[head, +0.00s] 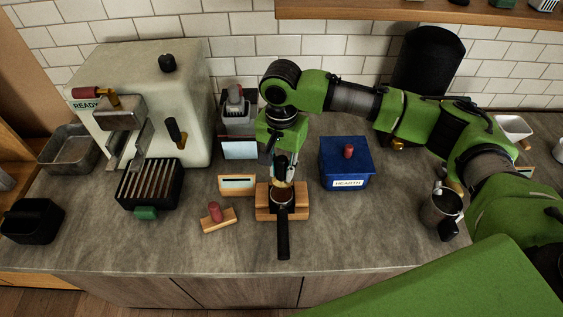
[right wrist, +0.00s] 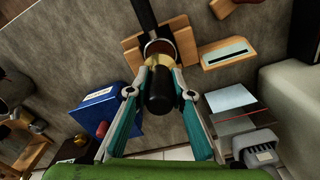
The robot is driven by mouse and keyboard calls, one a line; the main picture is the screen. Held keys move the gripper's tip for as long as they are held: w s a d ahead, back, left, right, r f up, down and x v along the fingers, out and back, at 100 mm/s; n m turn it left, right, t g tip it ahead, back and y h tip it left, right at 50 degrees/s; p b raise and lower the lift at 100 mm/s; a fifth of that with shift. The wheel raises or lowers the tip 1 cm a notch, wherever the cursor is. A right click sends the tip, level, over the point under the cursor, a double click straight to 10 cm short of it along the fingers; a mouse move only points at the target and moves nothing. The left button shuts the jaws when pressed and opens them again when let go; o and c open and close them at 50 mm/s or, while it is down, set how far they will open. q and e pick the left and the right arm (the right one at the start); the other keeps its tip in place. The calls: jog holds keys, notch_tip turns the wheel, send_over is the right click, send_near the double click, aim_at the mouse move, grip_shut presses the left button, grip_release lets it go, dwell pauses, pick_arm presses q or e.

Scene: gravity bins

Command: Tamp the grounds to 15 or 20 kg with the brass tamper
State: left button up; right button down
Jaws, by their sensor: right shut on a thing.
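The brass tamper has a dark handle (right wrist: 160,92) and a brass base (right wrist: 160,61). My right gripper (head: 284,174) is shut on it, with its two fingers on either side of the tamper in the right wrist view (right wrist: 160,75). The portafilter, with its long black handle (head: 283,236), rests in a wooden stand (head: 262,206). The tamper's brass base is at the portafilter's basket (right wrist: 156,46); I cannot tell how deep it sits. The grounds are hidden. A small wooden readout block (head: 237,184) stands left of the stand; its display is unreadable. My left gripper is not in view.
The espresso machine (head: 170,90) with a drip tray (head: 150,185) stands at the left. A grinder-like device (head: 238,105) is behind the stand. A blue box labelled HEARTH (head: 346,165) is to the right, with a metal pitcher (head: 440,210) beyond.

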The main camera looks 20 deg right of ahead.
aim_at(281, 180)
notch_tip(281, 180, down, 3)
jog(key=shift+w+f, duration=0.15)
jog(key=shift+f+b, duration=0.35)
jog(key=shift+f, duration=0.15)
dwell(0.3)
jog(key=shift+f+p, duration=0.1)
jog(key=shift+p, duration=0.35)
jog(key=shift+f, duration=0.15)
jog(key=shift+f+p, duration=0.1)
jog(key=shift+p, duration=0.6)
jog(key=shift+f, duration=1.05)
dwell(0.6)
